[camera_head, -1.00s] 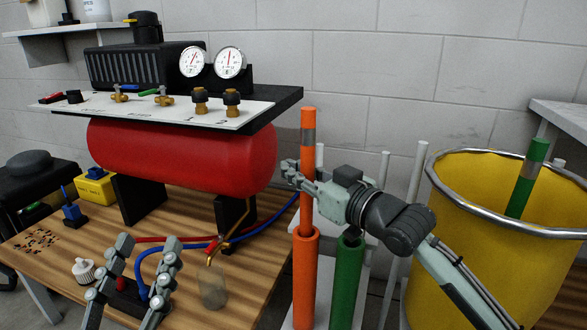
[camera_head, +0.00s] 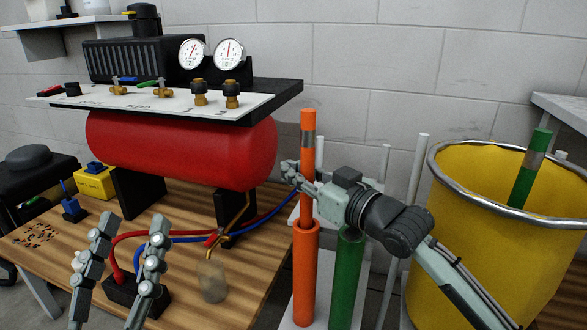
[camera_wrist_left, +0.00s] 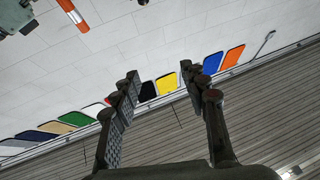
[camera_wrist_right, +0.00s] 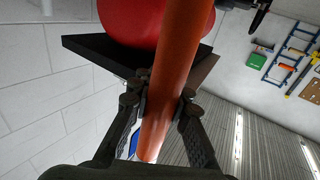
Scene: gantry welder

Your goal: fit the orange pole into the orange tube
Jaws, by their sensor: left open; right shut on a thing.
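The orange pole (camera_head: 307,160), with a grey band near its top, stands upright above the orange tube (camera_head: 305,275). Its lower end appears to sit inside the tube's mouth; how deep I cannot tell. My right gripper (camera_head: 292,172) is shut on the pole below the band. In the right wrist view the pole (camera_wrist_right: 172,60) runs between the fingers of my right gripper (camera_wrist_right: 157,95). My left gripper (camera_head: 132,222) is open and empty over the bench's front; its spread fingers also show in the left wrist view (camera_wrist_left: 160,85).
A green tube (camera_head: 346,280) stands right beside the orange tube. A yellow bin (camera_head: 480,250) holding a green pole (camera_head: 528,170) is at the right. A red tank (camera_head: 180,150) with gauges and hoses stands on the wooden bench (camera_head: 185,215). Thin white posts (camera_head: 419,190) stand behind.

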